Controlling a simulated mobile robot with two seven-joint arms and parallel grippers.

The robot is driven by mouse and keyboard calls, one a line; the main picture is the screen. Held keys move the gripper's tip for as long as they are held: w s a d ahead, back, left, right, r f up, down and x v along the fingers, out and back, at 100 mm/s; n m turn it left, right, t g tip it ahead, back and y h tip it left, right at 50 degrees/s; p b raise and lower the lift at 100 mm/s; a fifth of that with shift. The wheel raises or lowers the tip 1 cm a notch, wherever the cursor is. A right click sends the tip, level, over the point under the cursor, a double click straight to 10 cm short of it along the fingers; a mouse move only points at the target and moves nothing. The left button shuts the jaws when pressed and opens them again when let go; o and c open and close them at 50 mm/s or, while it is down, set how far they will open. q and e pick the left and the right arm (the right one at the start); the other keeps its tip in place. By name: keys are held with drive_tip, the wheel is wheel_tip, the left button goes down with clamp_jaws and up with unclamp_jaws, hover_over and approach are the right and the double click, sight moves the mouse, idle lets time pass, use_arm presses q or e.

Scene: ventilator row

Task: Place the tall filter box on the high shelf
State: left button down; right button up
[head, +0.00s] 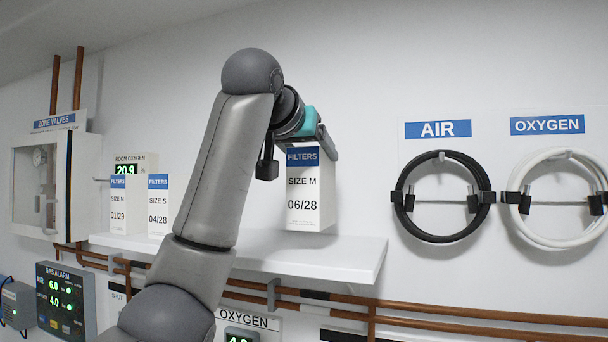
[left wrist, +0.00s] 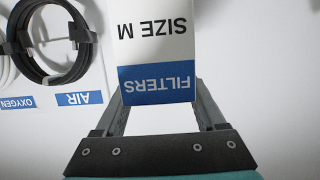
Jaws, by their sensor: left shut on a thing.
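The tall filter box (head: 304,196), white with a blue FILTERS band and marked SIZE M 06/28, stands upright over the right part of the high white shelf (head: 345,257). My left gripper (head: 318,142) is shut on the top of this box, coming from above. In the left wrist view, the box (left wrist: 155,35) sits between the two fingers of my left gripper (left wrist: 160,92), its label upside down. The box's base is close to the shelf top; I cannot tell whether it touches. My right gripper is not in view.
Two smaller filter boxes, SIZE M (head: 118,208) and SIZE S (head: 158,205), stand at the shelf's left end. My left arm hides the shelf's middle. A black AIR hose (head: 408,225) and a white OXYGEN hose (head: 560,238) hang at right. Copper pipes (head: 440,323) run below.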

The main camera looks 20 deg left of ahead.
sight(314, 176)
use_arm(q)
drive_tip(key=shift+w+d+f, duration=0.1)
drive_tip(key=shift+w+f, duration=0.05)
drive_tip(key=shift+f, duration=0.2)
drive_tip(key=shift+d+f, duration=0.2)
drive_tip(key=shift+f, duration=0.95)
drive_tip(key=shift+a+f, duration=0.35)
drive_tip(key=shift+f, duration=0.05)
drive_tip(key=shift+d, duration=0.25)
drive_tip(key=shift+f, duration=0.2)
unclamp_jaws()
drive_tip(key=shift+a, duration=0.1)
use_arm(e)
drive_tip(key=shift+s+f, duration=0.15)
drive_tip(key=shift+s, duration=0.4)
